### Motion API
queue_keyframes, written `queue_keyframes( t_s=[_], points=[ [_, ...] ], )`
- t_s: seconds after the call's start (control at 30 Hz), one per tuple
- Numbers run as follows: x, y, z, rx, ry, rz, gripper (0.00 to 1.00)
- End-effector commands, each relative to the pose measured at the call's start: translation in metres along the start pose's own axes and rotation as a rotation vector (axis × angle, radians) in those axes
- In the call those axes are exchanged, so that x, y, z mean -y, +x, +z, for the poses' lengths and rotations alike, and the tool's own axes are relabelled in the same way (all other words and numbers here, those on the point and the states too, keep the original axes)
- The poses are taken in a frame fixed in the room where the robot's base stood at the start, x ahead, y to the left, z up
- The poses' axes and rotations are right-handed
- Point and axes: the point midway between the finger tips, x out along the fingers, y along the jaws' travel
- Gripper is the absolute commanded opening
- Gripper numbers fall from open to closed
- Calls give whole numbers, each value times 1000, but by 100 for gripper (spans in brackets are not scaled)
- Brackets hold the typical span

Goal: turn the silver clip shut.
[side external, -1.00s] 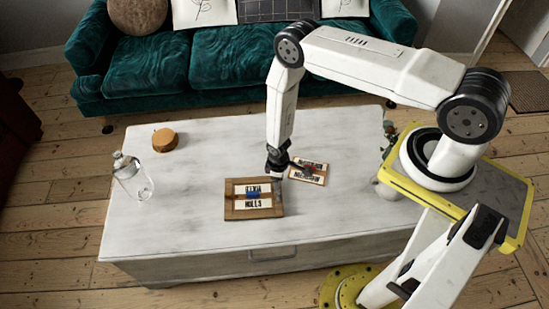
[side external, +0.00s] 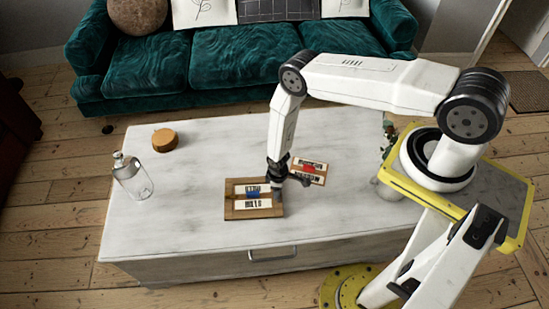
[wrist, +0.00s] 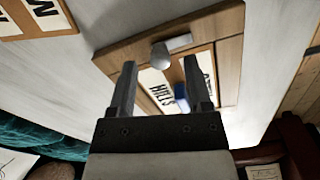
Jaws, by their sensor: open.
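The silver clip (wrist: 165,51) shows in the wrist view as a rounded knob with a short flat bar pointing right. It is mounted on the border of a wooden board (wrist: 225,27). My gripper (wrist: 160,63) is open, and its two fingers reach toward the board with the clip appearing in the gap near their tips. I cannot tell whether they touch it. In the side view my gripper (side external: 277,180) is over the right edge of the board (side external: 233,213), hiding that part, and the clip cannot be made out.
A blue piece (wrist: 181,97) sits in the middle of the lettered board. A second lettered board with a red piece (side external: 309,169) lies just right of my gripper. A glass bottle (side external: 135,184) and a round wooden item (side external: 164,139) stand at left on the white table (side external: 180,210).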

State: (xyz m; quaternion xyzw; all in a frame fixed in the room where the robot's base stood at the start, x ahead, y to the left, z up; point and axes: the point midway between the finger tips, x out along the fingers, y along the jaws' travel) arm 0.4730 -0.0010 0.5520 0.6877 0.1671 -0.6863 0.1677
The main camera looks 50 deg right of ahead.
Motion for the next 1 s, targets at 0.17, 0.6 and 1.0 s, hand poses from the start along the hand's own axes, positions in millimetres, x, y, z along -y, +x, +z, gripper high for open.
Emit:
queue_keyframes(
  t_s=[0.17,0.6,1.0],
  points=[
    [0,11,0,0,0,0,64],
    [0,15,0,0,0,0,64],
    [0,15,0,0,1,0,0]
  ],
)
